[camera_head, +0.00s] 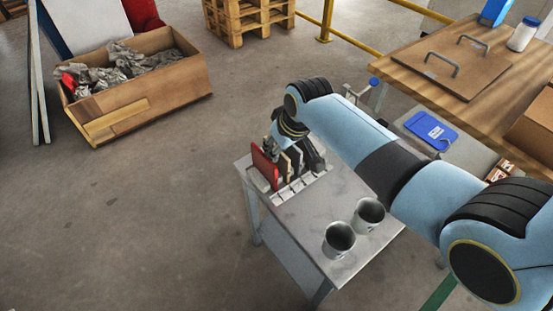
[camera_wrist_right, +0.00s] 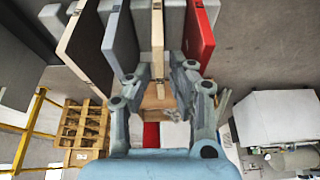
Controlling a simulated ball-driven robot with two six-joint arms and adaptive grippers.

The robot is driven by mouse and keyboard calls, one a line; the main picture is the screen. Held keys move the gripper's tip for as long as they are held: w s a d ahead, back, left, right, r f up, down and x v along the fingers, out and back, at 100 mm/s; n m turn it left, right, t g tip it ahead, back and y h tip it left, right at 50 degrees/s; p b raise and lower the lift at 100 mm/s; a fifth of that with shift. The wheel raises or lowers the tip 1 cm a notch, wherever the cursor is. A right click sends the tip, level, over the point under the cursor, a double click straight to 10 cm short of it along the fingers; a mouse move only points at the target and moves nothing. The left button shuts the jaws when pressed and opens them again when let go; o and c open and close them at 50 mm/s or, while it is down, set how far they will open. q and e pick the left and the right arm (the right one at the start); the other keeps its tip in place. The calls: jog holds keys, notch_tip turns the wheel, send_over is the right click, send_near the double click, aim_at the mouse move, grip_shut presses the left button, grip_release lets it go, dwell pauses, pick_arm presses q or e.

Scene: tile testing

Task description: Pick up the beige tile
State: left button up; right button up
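The beige tile (camera_wrist_right: 157,42) stands on edge in a slotted rack on the small grey table, and it also shows in the head view (camera_head: 285,167). A red tile (camera_wrist_right: 203,35) stands to its right in the wrist view, with a grey tile (camera_wrist_right: 122,40) and a brown tile (camera_wrist_right: 84,42) to its left. My right gripper (camera_wrist_right: 158,80) is open, with one finger on each side of the beige tile. I cannot tell whether a finger touches it. In the head view the arm partly hides the gripper and tiles. My left gripper is not in view.
Two metal cups (camera_head: 339,238) (camera_head: 368,213) stand on the grey table (camera_head: 300,235) near the rack (camera_head: 299,186). A wooden workbench (camera_head: 420,55) is at the right.

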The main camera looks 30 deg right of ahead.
grip_shut()
jog(key=shift+r, duration=0.15)
dwell(0.4)
